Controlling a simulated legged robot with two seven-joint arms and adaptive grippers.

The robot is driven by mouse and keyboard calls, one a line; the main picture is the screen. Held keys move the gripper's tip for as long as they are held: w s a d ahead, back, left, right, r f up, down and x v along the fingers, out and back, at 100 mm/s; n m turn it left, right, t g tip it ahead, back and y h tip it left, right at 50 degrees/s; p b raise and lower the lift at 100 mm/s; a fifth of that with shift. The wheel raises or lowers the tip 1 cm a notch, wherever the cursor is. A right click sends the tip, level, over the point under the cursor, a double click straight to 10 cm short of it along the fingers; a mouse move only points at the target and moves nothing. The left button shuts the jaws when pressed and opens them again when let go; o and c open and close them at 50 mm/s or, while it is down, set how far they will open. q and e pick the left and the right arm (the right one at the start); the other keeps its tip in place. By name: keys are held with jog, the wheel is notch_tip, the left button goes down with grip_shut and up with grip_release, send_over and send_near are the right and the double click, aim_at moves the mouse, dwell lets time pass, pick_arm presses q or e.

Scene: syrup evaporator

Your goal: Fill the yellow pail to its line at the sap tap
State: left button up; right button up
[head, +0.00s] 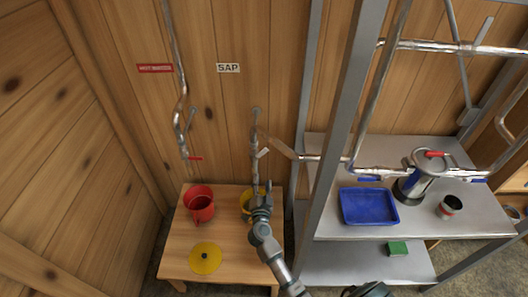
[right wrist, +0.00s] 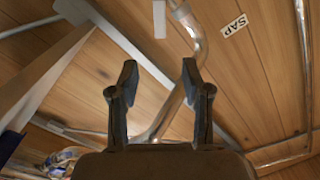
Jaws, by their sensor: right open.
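The yellow pail (head: 246,204) stands on the small wooden table (head: 228,232), partly hidden behind my right gripper (head: 262,190). The sap tap (head: 255,145) is a metal pipe coming down the wall under the SAP sign (head: 228,68); its lower end appears above the yellow pail. A pale lever (head: 263,152) sits on it. My right gripper is open and empty, in front of the pail and below the lever in the head view. In the right wrist view its fingers (right wrist: 160,85) are spread, with pipe behind them. The pail's line and contents are not visible.
A red pail (head: 200,210) and a yellow disc (head: 205,258) are on the wooden table. A second tap with a red handle (head: 195,158) hangs at left. A metal post (head: 350,115) and a shelf with a blue tray (head: 369,222) stand at right.

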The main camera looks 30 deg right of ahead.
send_near(264, 152)
jog(key=b+x, duration=0.1)
jog(key=x, duration=0.2)
jog(key=b+x, duration=0.1)
jog(key=x, duration=0.2)
jog(key=b+x, duration=0.1)
jog(key=x, duration=0.2)
jog(key=shift+w+d+f+b, duration=0.1)
jog(key=shift+w+f+b, duration=0.15)
jog(key=shift+b, duration=0.05)
jog(key=shift+w+d+r, duration=0.1)
jog(key=shift+w+d, duration=0.2)
jog(key=shift+w, duration=0.15)
pick_arm(q)
jog(key=w+d+r, duration=0.1)
jog(key=w+d, duration=0.1)
jog(key=w, duration=0.7)
jog(key=shift+r+t, duration=0.15)
jog(key=shift+t, duration=0.15)
pick_arm(e)
grip_shut()
